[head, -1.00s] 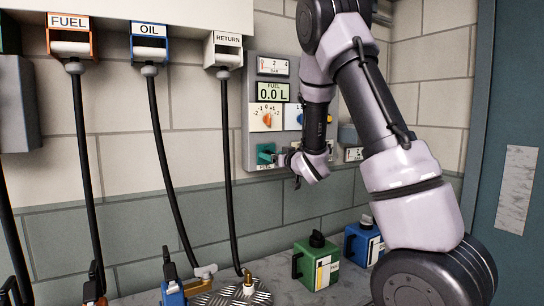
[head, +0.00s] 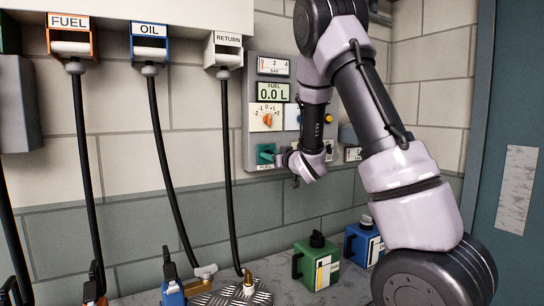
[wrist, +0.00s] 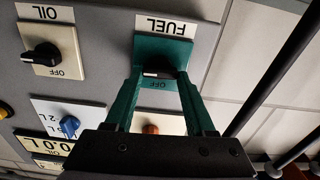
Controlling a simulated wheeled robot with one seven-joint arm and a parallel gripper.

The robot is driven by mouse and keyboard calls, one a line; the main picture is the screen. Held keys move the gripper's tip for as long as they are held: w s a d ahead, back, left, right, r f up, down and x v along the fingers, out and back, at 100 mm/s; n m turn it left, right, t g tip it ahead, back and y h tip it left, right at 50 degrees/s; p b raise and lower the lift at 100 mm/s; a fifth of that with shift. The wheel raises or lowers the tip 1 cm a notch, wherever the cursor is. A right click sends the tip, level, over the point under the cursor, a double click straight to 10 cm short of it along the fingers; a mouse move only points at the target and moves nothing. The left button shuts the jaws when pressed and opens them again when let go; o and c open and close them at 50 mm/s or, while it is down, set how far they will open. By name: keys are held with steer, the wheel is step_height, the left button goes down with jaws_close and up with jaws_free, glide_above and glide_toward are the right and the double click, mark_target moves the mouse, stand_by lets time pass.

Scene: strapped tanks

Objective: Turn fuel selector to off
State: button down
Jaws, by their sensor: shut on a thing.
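The fuel selector is a black knob (wrist: 160,70) on a teal plate (wrist: 178,52), under a FUEL label that appears upside down in the wrist view. An OFF mark is printed on the plate, below the knob in that view. A white mark shows on the knob's near side; its exact pointing is hard to read. My gripper (wrist: 160,76) has its two fingers at either side of the knob and is shut on it. In the head view the teal plate (head: 265,153) is at the panel's lower left, with my gripper (head: 283,158) partly covering the knob.
An OIL selector (wrist: 42,55) on a cream plate sits beside it. The grey panel (head: 252,100) also carries a fuel display (head: 272,93) and an orange knob (head: 268,118). Hanging hoses (head: 227,170) are to the left. Green (head: 316,265) and blue (head: 363,243) cans stand below.

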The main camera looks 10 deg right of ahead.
steer(key=shift+s+a+f+n, duration=0.1)
steer(key=shift+f+n, duration=0.05)
steer(key=shift+n, duration=4.15)
steer(key=shift+a+f+n, duration=0.1)
steer(key=shift+f+n, duration=0.05)
steer(key=shift+n, duration=4.15)
steer(key=shift+c, duration=1.2)
jaws_free()
steer(key=v, duration=1)
steer(key=shift+s, duration=0.4)
